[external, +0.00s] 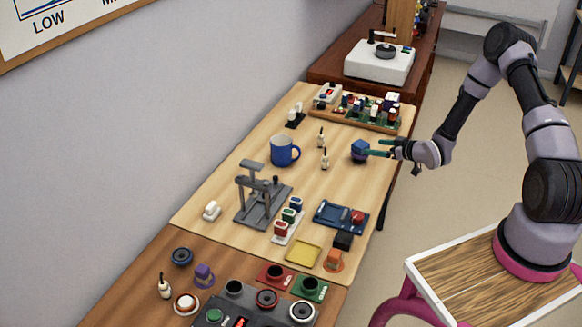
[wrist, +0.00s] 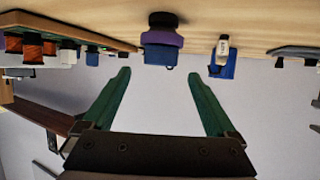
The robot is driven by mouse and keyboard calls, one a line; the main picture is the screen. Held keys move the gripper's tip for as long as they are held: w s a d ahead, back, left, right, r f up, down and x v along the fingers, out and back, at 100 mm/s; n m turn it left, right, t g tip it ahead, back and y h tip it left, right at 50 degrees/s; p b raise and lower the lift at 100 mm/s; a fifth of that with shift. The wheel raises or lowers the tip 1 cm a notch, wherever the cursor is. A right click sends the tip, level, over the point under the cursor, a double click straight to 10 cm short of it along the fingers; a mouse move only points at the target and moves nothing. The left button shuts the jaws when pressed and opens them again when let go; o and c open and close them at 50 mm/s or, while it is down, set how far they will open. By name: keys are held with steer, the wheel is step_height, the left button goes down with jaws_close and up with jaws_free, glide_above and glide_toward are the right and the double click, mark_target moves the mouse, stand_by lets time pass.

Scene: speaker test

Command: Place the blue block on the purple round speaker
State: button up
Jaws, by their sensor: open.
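The blue block (external: 359,146) sits on top of the purple round speaker (external: 359,158), near the right edge of the light wooden table. The wrist view is upside down, and there the blue block (wrist: 160,57) also rests against the flat face of the purple speaker (wrist: 166,39). My gripper (external: 377,147) is just right of the block in the external view. Its green fingers (wrist: 160,76) are spread wide and empty in the wrist view. The block lies ahead of the fingertips, and a gap shows between them.
A blue mug (external: 281,152) and small white bottles (external: 324,159) stand left of the speaker. A tray of small parts (external: 329,112) lies farther back. A grey stand (external: 262,203) and a blue tray (external: 330,217) are nearer. Bare tabletop surrounds the speaker.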

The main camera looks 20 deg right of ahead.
steer(key=v, duration=0.6)
steer(key=s+d+r+m+g+h, duration=0.2)
steer(key=s+r+h, duration=0.1)
steer(key=r, duration=1.1)
steer(key=s+d+r+m+g+h, duration=0.1)
steer(key=s+d+r+g+h, duration=0.15)
steer(key=r, duration=1.05)
steer(key=s+a+r+m+y, duration=0.1)
steer(key=s+a+r+m, duration=0.1)
steer(key=s+r, duration=0.3)
steer(key=s+a+r+m, duration=0.1)
steer(key=s+a+r, duration=0.2)
steer(key=s, duration=1)
steer(key=s+a+r+m+g+y, duration=0.1)
steer(key=s+a+r+m, duration=0.1)
steer(key=s+r, duration=0.5)
steer(key=s+a, duration=0.1)
steer(key=s, duration=0.1)
steer(key=shift+s+a+r+m+y, duration=0.3)
steer(key=shift+s+y, duration=0.05)
steer(key=shift+s, duration=0.05)
